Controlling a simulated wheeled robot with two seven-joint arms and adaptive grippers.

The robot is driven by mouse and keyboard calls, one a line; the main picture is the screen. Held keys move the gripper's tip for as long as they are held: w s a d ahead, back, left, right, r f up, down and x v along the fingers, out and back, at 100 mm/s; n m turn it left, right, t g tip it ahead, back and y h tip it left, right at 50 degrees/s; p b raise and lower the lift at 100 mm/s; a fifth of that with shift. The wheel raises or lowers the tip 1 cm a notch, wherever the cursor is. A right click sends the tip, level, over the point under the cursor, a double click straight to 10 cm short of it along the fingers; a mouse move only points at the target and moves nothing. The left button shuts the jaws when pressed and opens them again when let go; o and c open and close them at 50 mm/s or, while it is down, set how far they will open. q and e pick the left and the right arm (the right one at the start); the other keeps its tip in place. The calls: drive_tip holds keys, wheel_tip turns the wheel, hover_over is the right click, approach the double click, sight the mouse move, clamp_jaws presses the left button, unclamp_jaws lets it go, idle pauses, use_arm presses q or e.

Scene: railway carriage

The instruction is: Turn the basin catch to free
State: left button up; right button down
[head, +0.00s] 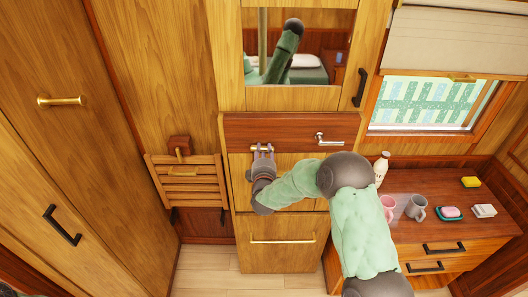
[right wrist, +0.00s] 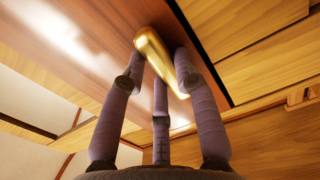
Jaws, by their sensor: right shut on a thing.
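A dark red-brown wooden panel (head: 290,128), which looks like the basin front, sits below the mirror in the middle cabinet. My right gripper (head: 262,149) is at the panel's lower left. In the right wrist view its fingers (right wrist: 160,75) are closed around a brass catch (right wrist: 152,45), a rounded bar that stands out from the panel. The fingers hide most of the catch in the head view. A silver lever (head: 328,138) lies roughly level at the panel's right. My left gripper is not in view.
A mirror (head: 298,70) above the panel reflects a green arm. A slatted wooden rack (head: 185,190) is at the left. At the right, a desk (head: 450,208) holds a pink mug (head: 388,207), a grey mug (head: 416,207), a bottle (head: 381,167) and soaps. A drawer with a brass bar (head: 283,241) is below.

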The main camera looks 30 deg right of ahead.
drive_tip(key=shift+n, duration=0.6)
drive_tip(key=c, duration=0.9)
unclamp_jaws()
drive_tip(key=shift+c, duration=0.2)
drive_tip(key=v, duration=1.2)
